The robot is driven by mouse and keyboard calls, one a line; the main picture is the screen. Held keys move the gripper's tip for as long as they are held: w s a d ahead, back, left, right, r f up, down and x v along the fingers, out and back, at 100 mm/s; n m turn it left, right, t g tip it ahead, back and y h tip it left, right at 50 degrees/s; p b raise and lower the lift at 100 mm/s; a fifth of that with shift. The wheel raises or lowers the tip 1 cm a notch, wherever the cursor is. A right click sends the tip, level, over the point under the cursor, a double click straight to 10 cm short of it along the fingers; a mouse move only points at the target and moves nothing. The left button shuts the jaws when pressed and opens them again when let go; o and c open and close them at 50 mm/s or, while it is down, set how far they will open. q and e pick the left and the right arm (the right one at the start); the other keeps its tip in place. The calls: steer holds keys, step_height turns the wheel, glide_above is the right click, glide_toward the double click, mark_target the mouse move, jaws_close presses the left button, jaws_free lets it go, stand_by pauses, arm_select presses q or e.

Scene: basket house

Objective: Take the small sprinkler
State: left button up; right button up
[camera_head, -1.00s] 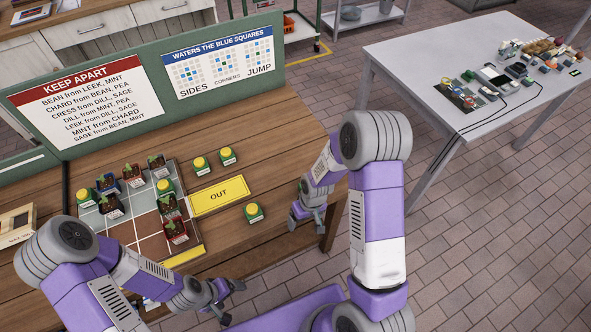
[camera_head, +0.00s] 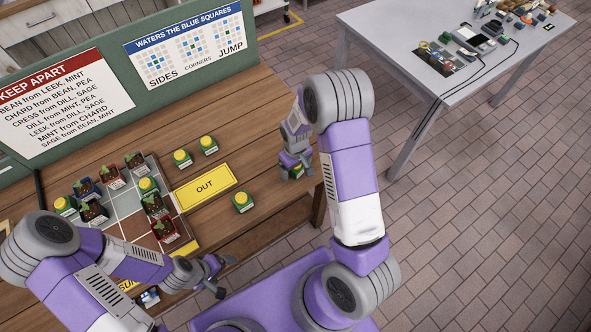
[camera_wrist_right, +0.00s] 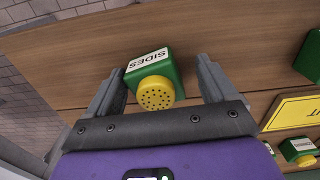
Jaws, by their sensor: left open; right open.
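In the right wrist view, a green sprinkler (camera_wrist_right: 154,76) with a yellow perforated cap and a label reading SIDES lies between the fingers of my right gripper (camera_wrist_right: 160,68). The fingers are open, with a gap on each side. In the head view, my right gripper (camera_head: 296,168) is at the table's right end and largely hides that sprinkler. Other green sprinklers with yellow caps stand near the OUT card: one at the back left (camera_head: 182,158), one at the back right (camera_head: 208,145), one in front (camera_head: 242,202). Which is the small one is unclear. My left gripper (camera_head: 214,276) is open and empty.
The yellow OUT card (camera_head: 205,187) lies beside a planting grid (camera_head: 128,205) with several pots and sprinklers on it. A green board with KEEP APART (camera_head: 60,105) and WATERS THE BLUE SQUARES (camera_head: 185,45) signs stands behind. A grey table (camera_head: 400,30) is at the right.

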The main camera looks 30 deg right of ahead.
steer(key=c, duration=1.1)
steer(key=shift+r, duration=0.1)
